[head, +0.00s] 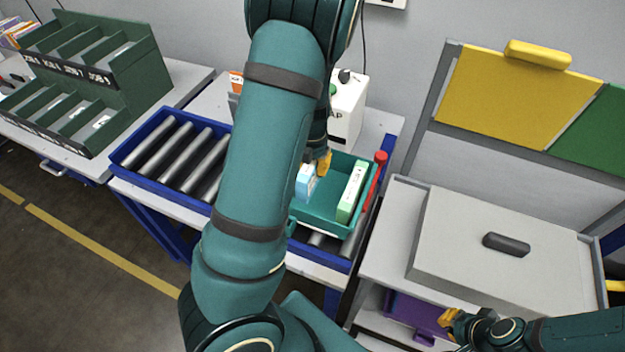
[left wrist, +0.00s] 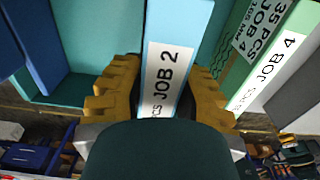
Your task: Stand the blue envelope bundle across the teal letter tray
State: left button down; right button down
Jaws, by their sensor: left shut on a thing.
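The blue envelope bundle (head: 305,183) is light blue with a white label and is at the left part of the teal letter tray (head: 322,220). My left gripper (head: 323,163) reaches down from above and is shut on the bundle. In the left wrist view the bundle (left wrist: 172,55) reads "JOB 2" and sits between the yellow fingers (left wrist: 158,95). My arm hides part of the tray's left side, so I cannot tell whether the bundle touches the tray floor. My right gripper (head: 452,322) is low at the right, away from the tray; its jaw opening is unclear.
A green bundle (head: 352,192) marked "JOB 4" in the left wrist view (left wrist: 262,55) stands at the tray's right side. The tray rests on a blue roller conveyor (head: 170,152). A red post (head: 378,165) is beside it. A grey box (head: 500,235) stands further right.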

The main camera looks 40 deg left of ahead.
pick_arm(q)
jog(key=shift+f+b, duration=0.7)
jog(key=shift+f, duration=1.7)
jog(key=shift+f, duration=0.15)
jog(key=c, duration=0.8)
grip_release()
notch_tip(320, 180, up, 12)
jog(key=p, duration=0.4)
jog(key=shift+r, duration=0.2)
